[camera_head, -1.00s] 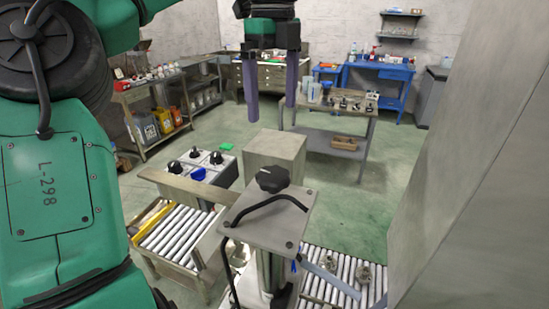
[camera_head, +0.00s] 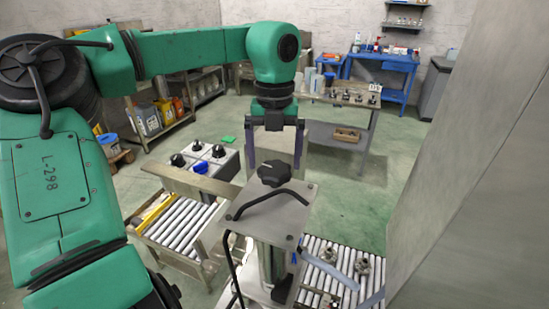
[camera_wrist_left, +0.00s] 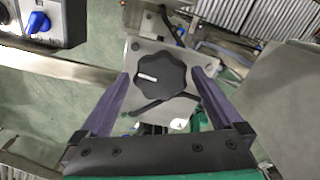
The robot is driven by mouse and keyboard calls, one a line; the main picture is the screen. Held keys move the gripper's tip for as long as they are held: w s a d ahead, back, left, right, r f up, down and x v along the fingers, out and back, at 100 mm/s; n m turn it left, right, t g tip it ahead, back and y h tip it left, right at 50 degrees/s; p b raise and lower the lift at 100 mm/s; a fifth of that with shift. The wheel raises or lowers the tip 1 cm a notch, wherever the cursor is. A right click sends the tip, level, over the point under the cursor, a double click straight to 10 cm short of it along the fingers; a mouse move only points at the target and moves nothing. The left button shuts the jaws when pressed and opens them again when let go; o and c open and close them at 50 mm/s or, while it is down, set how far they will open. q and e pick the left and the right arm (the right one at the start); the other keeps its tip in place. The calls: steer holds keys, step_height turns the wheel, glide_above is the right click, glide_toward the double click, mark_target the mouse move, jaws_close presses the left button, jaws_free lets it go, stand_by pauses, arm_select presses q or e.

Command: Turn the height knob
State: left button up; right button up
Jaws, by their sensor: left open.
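The height knob is a black lobed knob (camera_head: 274,173) with a white mark, on top of a grey metal plate (camera_head: 275,212) on a post. In the left wrist view the knob (camera_wrist_left: 160,76) lies between the finger tips, its white mark pointing left. My left gripper (camera_head: 274,163) is open, with its purple fingers pointing down, one on each side of the knob. In the left wrist view the gripper (camera_wrist_left: 160,74) shows a gap to the knob on both sides; I cannot tell the height of the tips. My right gripper is not in view.
A bent black handle (camera_head: 268,200) crosses the plate beside the knob. A control box (camera_head: 207,160) with black knobs and a blue knob stands to the left. Roller conveyors (camera_head: 180,228) lie left and right of the post. A large grey panel (camera_head: 480,170) blocks the right side.

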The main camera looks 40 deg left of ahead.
arm_select(q)
steer(key=shift+f, duration=0.55)
steer(key=c, duration=1.1)
steer(key=shift+f+n+b, duration=0.25)
steer(key=shift+n+b, duration=0.7)
steer(key=shift+n, duration=0.15)
steer(key=shift+s+n+b, duration=0.1)
steer(key=shift+n+b, duration=0.2)
steer(key=shift+n, duration=0.4)
steer(key=shift+r+n, duration=0.3)
steer(key=shift+n, duration=0.3)
steer(key=o, duration=1.1)
step_height(320, 180, up, 9)
steer(key=shift+f+b, duration=0.15)
steer(key=shift+b, duration=0.15)
step_height(320, 180, up, 6)
steer(key=p, duration=0.1)
glide_above(274, 166)
steer(key=shift+a, duration=0.15)
